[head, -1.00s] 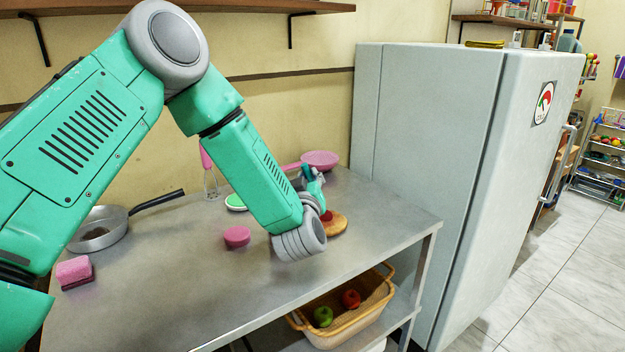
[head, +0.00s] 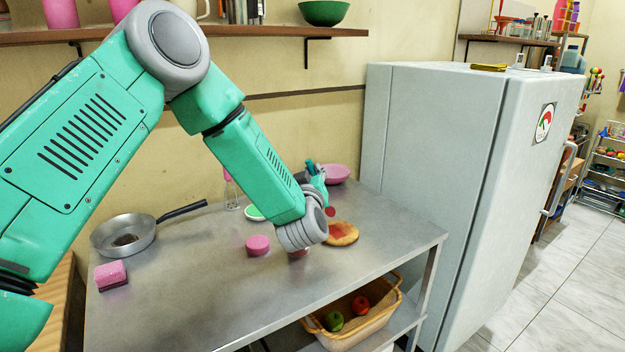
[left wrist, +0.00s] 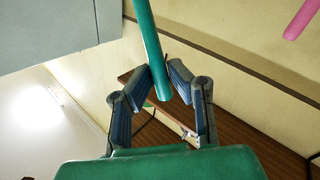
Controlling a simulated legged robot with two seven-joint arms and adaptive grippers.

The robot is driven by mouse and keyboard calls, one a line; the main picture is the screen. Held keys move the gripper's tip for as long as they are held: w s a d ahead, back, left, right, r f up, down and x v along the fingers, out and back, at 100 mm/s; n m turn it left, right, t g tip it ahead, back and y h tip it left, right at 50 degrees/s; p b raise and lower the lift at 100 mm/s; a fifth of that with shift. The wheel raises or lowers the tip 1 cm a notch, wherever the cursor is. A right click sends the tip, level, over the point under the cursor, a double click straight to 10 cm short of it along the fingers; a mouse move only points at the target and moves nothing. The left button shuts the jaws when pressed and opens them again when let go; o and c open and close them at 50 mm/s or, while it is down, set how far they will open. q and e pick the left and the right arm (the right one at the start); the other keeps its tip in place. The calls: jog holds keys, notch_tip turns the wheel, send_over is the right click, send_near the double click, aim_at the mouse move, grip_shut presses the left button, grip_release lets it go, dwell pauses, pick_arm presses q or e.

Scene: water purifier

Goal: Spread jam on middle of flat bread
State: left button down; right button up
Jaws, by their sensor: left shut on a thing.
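The flat bread (head: 345,238) lies on the metal table, with a red jam patch (head: 338,231) on its surface. My left gripper (head: 318,183) is above and behind the bread, shut on a teal-handled utensil. A round red end (head: 330,211) hangs below the gripper, just above the bread's far edge, apparently the jam-covered end of the utensil. In the left wrist view, both fingers (left wrist: 160,88) close around the teal handle (left wrist: 149,40). A small reddish thing (head: 298,253) shows below my wrist, mostly hidden; I cannot tell if it is the jam container. My right gripper is out of view.
The grey table (head: 200,285) holds a pan (head: 125,235), a pink sponge (head: 110,273), a pink round item (head: 257,245) and a pink plate (head: 336,173). A basket (head: 345,338) with fruit sits on the lower shelf. A fridge (head: 440,190) stands on the right.

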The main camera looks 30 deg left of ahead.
pick_arm(q)
jog(key=shift+d+r+p, duration=0.2)
jog(key=shift+r+p, duration=0.2)
jog(key=shift+r, duration=0.5)
jog(key=shift+a, duration=0.15)
